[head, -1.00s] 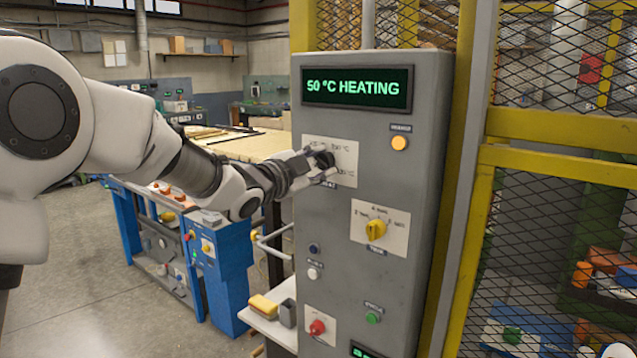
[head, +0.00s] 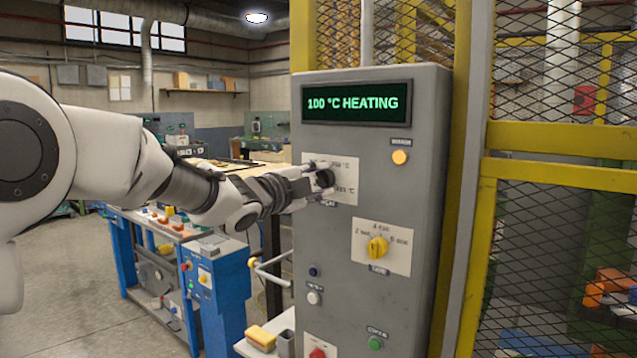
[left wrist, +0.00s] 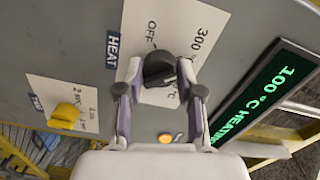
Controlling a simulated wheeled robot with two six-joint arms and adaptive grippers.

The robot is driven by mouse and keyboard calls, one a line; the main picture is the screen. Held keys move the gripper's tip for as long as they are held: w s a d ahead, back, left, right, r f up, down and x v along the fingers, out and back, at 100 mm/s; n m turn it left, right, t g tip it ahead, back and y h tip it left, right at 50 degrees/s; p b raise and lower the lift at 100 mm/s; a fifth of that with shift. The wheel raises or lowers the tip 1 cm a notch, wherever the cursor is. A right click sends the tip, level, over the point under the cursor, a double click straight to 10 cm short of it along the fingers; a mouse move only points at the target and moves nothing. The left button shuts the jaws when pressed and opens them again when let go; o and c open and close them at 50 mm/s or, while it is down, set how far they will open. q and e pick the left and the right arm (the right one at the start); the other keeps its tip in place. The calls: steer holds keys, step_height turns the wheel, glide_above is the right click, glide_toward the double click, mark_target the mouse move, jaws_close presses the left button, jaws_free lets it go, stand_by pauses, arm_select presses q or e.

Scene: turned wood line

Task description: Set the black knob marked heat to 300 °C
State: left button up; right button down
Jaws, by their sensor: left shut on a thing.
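The black heat knob (left wrist: 159,69) sits on a white plate (left wrist: 199,25) with OFF and 300 °C printed on it, beside a HEAT label (left wrist: 112,50), in the left wrist view. In the head view the knob (head: 325,179) is partly hidden by my left gripper (head: 318,181). My left gripper (left wrist: 160,92) is shut on the knob, one finger on each side. The display (head: 357,102) reads 100 °C HEATING in green; it also shows in the left wrist view (left wrist: 268,97). My right gripper is in neither view.
A yellow time knob (head: 377,247) is below the heat plate. An orange lamp (head: 399,157) is lit on the grey cabinet (head: 420,200). A white shelf with a yellow block (head: 261,337) juts out at lower left. A yellow mesh fence (head: 550,170) stands right.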

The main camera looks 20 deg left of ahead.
arm_select(q)
steer(key=shift+r, duration=0.15)
steer(key=o, duration=1.1)
steer(key=shift+o, duration=0.2)
steer(key=shift+d, duration=0.1)
steer(key=v, duration=0.7)
steer(key=shift+s, duration=0.15)
